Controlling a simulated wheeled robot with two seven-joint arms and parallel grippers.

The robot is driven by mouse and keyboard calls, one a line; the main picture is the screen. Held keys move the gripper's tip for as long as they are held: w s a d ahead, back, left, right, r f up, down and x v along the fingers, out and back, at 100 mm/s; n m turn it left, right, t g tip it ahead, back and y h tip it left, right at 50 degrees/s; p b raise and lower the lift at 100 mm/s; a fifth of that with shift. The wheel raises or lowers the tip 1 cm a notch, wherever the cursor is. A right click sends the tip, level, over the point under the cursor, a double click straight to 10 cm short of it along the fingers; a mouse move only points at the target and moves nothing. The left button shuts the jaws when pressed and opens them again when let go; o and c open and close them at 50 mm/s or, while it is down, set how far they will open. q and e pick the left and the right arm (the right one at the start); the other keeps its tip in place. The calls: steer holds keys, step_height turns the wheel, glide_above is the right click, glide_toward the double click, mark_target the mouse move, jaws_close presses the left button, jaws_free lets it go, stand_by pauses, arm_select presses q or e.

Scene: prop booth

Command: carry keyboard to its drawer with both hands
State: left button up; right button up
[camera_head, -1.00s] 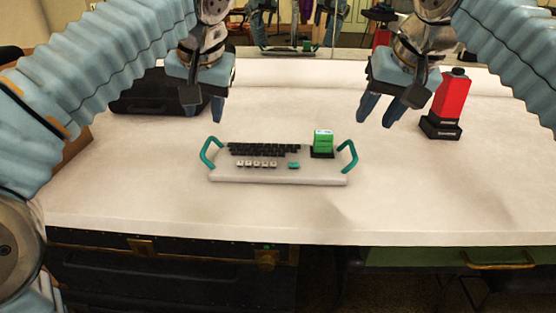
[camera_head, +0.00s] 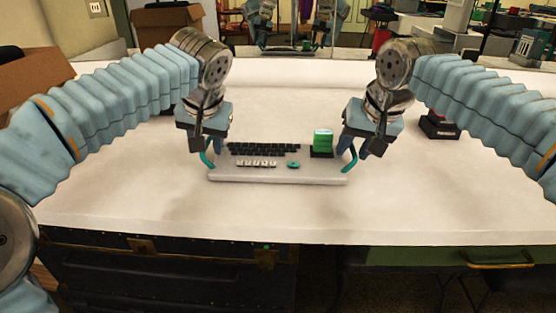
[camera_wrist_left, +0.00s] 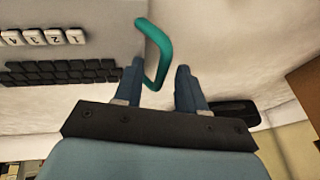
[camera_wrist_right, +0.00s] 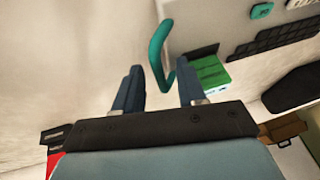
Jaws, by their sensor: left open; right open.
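The keyboard (camera_head: 275,170) is a pale grey slab with dark keys, a row of white keys and a teal key. It lies flat on the white-covered table, with a teal handle at each end. My left gripper (camera_wrist_left: 160,75) is open, its fingers on either side of the left handle (camera_wrist_left: 157,50). My right gripper (camera_wrist_right: 160,75) is open, its fingers on either side of the right handle (camera_wrist_right: 159,55). I cannot tell whether the fingers touch the handles. A green block (camera_head: 322,141) stands in a dark holder at the keyboard's back right. No open drawer shows.
A dark trunk-like front with brass latches (camera_head: 150,265) is below the table's left front edge. A green front with a brass handle (camera_head: 500,261) is below the right. A black-based red object (camera_head: 438,127) stands behind the right arm. The front tabletop is clear.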

arm_select(q)
jaws_close()
arm_select(e)
jaws_close()
arm_select(q)
steer(key=shift+r, duration=0.1)
arm_select(e)
steer(key=shift+r, duration=0.1)
stand_by(0.8)
